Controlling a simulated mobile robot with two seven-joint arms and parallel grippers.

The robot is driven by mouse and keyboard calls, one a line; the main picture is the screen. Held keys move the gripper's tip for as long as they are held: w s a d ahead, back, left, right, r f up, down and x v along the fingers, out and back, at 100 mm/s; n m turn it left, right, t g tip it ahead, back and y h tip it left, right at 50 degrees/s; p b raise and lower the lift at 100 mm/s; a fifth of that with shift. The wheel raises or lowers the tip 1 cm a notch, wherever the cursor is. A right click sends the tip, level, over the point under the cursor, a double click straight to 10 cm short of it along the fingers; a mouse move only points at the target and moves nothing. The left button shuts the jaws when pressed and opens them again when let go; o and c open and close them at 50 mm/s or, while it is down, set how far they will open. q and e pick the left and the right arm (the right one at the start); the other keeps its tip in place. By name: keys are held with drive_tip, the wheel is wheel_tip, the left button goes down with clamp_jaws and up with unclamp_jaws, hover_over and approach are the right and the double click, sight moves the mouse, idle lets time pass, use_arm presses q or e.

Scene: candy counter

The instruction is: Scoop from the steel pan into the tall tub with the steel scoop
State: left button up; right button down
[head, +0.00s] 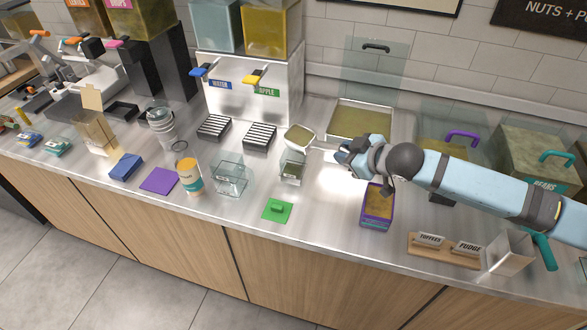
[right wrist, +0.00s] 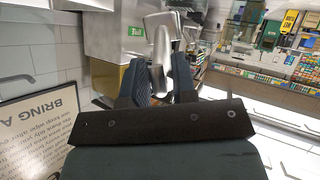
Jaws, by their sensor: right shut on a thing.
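The steel scoop (head: 300,136) is held by my right gripper (head: 343,152), which is shut on its handle. The scoop's bowl points left and shows an olive-coloured fill. In the right wrist view, the fingers (right wrist: 159,85) close around the scoop's steel handle (right wrist: 160,38). The steel pan (head: 361,122) with olive contents stands behind the gripper. A narrow clear tub (head: 291,172), apparently the tall tub, stands just in front of and below the scoop's bowl, with dark green contents inside. The scoop appears above the tub's back edge; the exact gap is unclear. My left gripper is out of view.
A wider clear tub (head: 230,178) stands left of the narrow one. A green lid (head: 277,210) lies in front. A purple box (head: 376,208) stands below my right arm. Black slatted trays (head: 259,138) and the drink dispenser (head: 250,90) stand behind left.

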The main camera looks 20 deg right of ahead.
drive_tip(key=shift+a, duration=0.15)
drive_tip(key=shift+s+h, duration=0.1)
drive_tip(key=shift+h, duration=0.2)
drive_tip(key=shift+a+r+n+t, duration=0.1)
drive_tip(key=shift+r+n+t, duration=0.1)
drive_tip(key=shift+n+t, duration=0.25)
drive_tip(key=shift+s+a+f+n, duration=0.1)
drive_tip(key=shift+f+n, duration=0.05)
drive_tip(key=shift+n, duration=0.1)
drive_tip(key=shift+t+h, duration=0.25)
drive_tip(key=shift+h, duration=0.15)
